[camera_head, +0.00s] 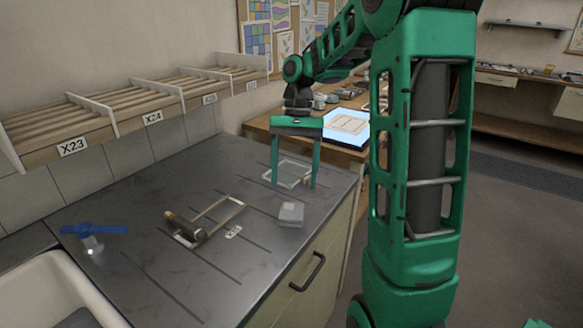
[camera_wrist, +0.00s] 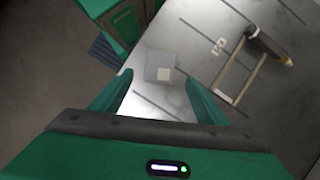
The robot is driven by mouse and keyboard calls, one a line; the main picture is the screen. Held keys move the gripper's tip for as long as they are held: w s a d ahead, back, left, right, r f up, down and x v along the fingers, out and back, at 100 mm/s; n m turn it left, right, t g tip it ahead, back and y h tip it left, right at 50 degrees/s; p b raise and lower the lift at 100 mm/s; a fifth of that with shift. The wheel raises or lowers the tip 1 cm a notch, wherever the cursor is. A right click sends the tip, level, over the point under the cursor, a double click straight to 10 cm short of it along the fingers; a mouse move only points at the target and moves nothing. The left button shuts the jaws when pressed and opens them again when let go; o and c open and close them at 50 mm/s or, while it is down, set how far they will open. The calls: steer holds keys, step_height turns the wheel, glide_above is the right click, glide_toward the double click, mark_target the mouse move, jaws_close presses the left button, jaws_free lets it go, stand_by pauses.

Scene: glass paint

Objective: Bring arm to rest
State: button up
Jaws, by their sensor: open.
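My gripper (camera_head: 295,180) is above the right part of the dark grey counter (camera_head: 170,255) in the head view. Its two green fingers point down and stand wide apart, with nothing held between them. In the wrist view my gripper (camera_wrist: 160,92) shows its fingers spread at either side. A small pale grey block (camera_head: 291,214) stands on the counter just in front of the fingers; it also shows in the wrist view (camera_wrist: 159,66) beyond the fingertips. My green arm reaches over from the right of the head view.
A glass-like pane or frame (camera_head: 287,173) lies behind the fingers. A slatted rack (camera_head: 140,100) hangs on the wall.

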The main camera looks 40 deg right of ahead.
steer(key=shift+v, duration=1.2)
steer(key=s+d+f+n+t+h, duration=0.1)
steer(key=s+f, duration=0.2)
steer(key=s, duration=0.8)
steer(key=s+d+f+n+t+h, duration=0.1)
steer(key=s+f+t, duration=0.1)
steer(key=s, duration=1)
steer(key=shift+s+f+h, duration=0.25)
steer(key=shift+f+h, duration=0.15)
steer(key=shift+f, duration=0.25)
steer(key=shift+d, duration=0.1)
